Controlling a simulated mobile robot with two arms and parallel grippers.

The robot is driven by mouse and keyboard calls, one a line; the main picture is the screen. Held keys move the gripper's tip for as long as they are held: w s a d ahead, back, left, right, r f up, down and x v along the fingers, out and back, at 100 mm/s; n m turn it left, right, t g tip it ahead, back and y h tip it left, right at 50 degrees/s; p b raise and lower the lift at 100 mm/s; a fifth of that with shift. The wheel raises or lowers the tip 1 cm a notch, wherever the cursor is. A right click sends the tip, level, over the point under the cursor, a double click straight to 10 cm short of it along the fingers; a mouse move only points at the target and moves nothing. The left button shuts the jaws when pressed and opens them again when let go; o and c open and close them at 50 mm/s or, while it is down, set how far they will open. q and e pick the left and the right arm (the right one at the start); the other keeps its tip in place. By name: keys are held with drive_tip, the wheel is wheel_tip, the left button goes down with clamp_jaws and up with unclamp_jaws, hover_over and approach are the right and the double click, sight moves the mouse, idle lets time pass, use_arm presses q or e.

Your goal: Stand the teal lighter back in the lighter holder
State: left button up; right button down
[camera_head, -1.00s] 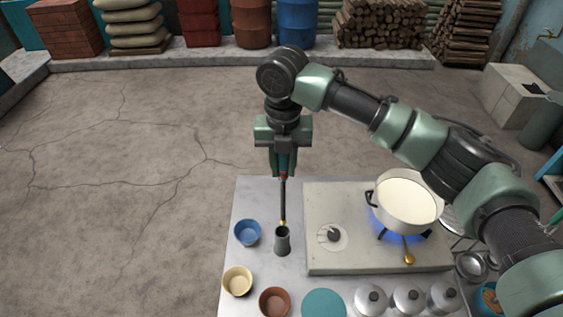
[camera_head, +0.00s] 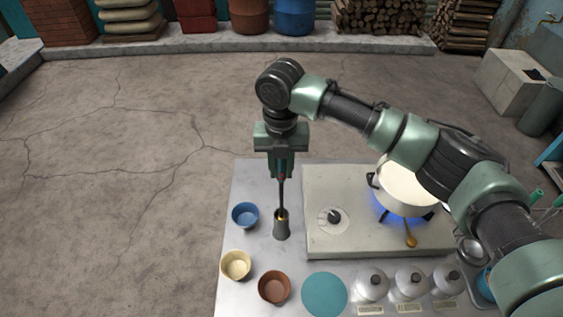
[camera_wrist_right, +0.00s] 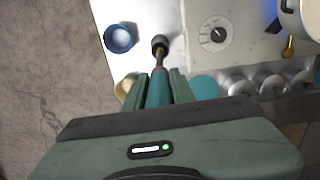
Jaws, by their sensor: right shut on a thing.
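My right gripper (camera_head: 281,172) is shut on the teal lighter and points down above the lighter holder. The lighter's teal handle (camera_wrist_right: 158,92) shows between the fingers in the right wrist view. Its thin black shaft (camera_head: 281,195) hangs close to upright, with a gold tip at the holder's mouth. The lighter holder (camera_head: 281,230) is a small dark grey cup standing on the metal table, also seen in the wrist view (camera_wrist_right: 159,42). The tip seems to be just inside the rim; its exact depth is hard to tell. My left gripper is not in view.
A blue bowl (camera_head: 245,215), a yellow bowl (camera_head: 236,265) and a brown bowl (camera_head: 274,287) stand near the holder. To the right is a stove (camera_head: 335,245) with a white pot (camera_head: 405,190) over a blue flame. A teal disc (camera_head: 324,294) and lidded jars are in front.

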drive_tip(key=shift+f+b, duration=0.9)
drive_tip(key=shift+f, duration=1.85)
drive_tip(key=c, duration=1.1)
unclamp_jaws()
wheel_tip(320, 180, up, 7)
drive_tip(key=b, duration=0.2)
drive_tip(key=shift+b, duration=0.3)
drive_tip(key=shift+r, duration=0.4)
